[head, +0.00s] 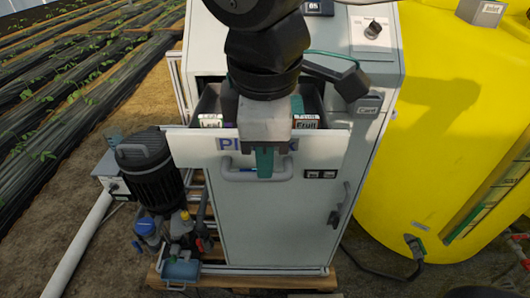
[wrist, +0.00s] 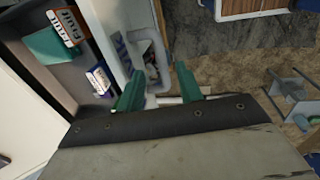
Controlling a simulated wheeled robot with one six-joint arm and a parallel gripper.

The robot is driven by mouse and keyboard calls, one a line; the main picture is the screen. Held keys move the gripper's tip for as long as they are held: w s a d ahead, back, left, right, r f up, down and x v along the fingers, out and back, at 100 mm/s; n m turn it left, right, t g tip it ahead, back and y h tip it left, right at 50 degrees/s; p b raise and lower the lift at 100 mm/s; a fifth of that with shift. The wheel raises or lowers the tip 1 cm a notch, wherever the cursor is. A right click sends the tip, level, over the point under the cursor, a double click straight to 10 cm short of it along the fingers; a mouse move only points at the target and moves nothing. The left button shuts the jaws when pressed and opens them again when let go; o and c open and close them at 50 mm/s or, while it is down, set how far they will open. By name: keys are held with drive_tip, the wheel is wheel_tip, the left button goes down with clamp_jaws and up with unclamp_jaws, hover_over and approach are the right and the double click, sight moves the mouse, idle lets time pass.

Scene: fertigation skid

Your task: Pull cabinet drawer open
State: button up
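The white cabinet (head: 260,225) has its top drawer (head: 190,148) standing out, with the inside showing from above. The drawer's grey bar handle (head: 232,176) is on its front panel; it also shows in the wrist view (wrist: 164,50). My gripper (head: 264,172) points down in front of the handle. In the wrist view my gripper (wrist: 160,69) has its two teal fingers apart, with part of the handle seen between and just beyond the tips. I cannot tell whether a finger touches it. My gripper hides the middle of the drawer front.
Small labelled boxes (head: 305,122) lie in the drawer. A lower door handle (head: 339,203) is on the cabinet. A black pump (head: 148,170) stands at the left and a yellow tank (head: 450,130) at the right. A wooden pallet (head: 215,283) lies under the cabinet.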

drive_tip(key=shift+s+r, duration=0.2)
drive_tip(key=shift+r, duration=0.65)
drive_tip(key=shift+s+r, duration=0.15)
drive_tip(key=shift+r, duration=0.65)
drive_tip(key=s+d+f+m, duration=0.1)
drive_tip(key=d+f+m, duration=0.2)
drive_tip(key=d+m, duration=0.3)
drive_tip(key=s+d+f+m, duration=0.1)
drive_tip(key=d+f+m, duration=0.2)
drive_tip(key=d, duration=0.9)
drive_tip(key=s+d+f+m, duration=0.1)
drive_tip(key=d+f+m, duration=0.2)
drive_tip(key=d+m, duration=0.6)
drive_tip(key=shift+g, duration=0.4)
